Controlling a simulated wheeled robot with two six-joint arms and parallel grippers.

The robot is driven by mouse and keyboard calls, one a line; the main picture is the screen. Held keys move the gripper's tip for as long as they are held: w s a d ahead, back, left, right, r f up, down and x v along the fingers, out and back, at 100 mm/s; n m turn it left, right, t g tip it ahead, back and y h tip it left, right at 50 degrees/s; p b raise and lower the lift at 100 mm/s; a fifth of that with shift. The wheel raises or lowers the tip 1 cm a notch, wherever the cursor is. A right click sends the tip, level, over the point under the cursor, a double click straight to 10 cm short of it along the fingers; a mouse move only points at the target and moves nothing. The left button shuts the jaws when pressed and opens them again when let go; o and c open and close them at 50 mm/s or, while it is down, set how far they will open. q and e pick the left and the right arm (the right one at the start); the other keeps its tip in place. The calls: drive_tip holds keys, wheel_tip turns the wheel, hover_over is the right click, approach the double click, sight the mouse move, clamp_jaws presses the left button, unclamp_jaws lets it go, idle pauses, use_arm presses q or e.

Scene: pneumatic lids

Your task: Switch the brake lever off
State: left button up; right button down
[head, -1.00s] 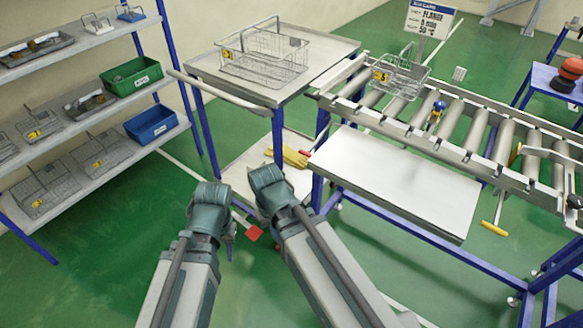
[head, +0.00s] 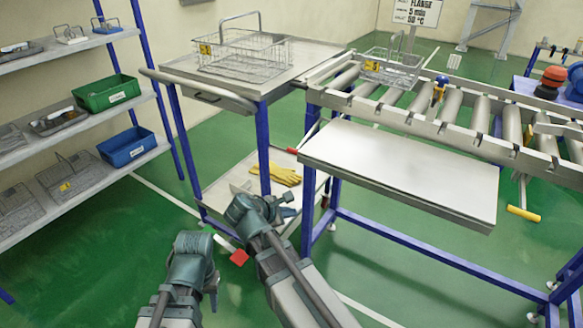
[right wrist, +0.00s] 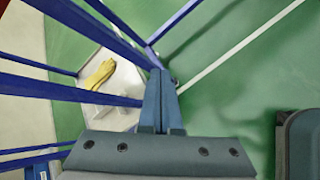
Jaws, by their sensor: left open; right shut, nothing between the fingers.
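Which part is the brake lever is not certain. A red square pad (head: 239,257) on a pale bar lies low by the foot of the cart (head: 175,70). A small red grip (head: 292,150) shows beside the cart's lower shelf, and a yellow-handled lever (head: 523,213) hangs under the conveyor. My left gripper (head: 212,282) is open and empty, left of and nearer than the red pad, its fingers mostly hidden. My right gripper (head: 287,205) is shut and empty in front of the lower shelf; its closed fingers (right wrist: 160,105) show in the right wrist view.
Yellow gloves (head: 277,174) lie on the cart's lower shelf. Wire baskets stand on the cart top (head: 245,55) and the roller conveyor (head: 392,68). A white side table (head: 400,175) fronts the conveyor. Shelves (head: 75,150) stand left. Green floor between is clear.

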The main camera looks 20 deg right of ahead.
drive_tip(key=w+a+r+n+t+h, duration=0.3)
drive_tip(key=w+r+n+t, duration=0.1)
drive_tip(key=r+n, duration=0.4)
drive_tip(key=shift+w+r+n, duration=0.35)
drive_tip(key=shift+w+n, duration=0.15)
drive_tip(key=shift+n, duration=0.2)
drive_tip(key=shift+w, duration=0.1)
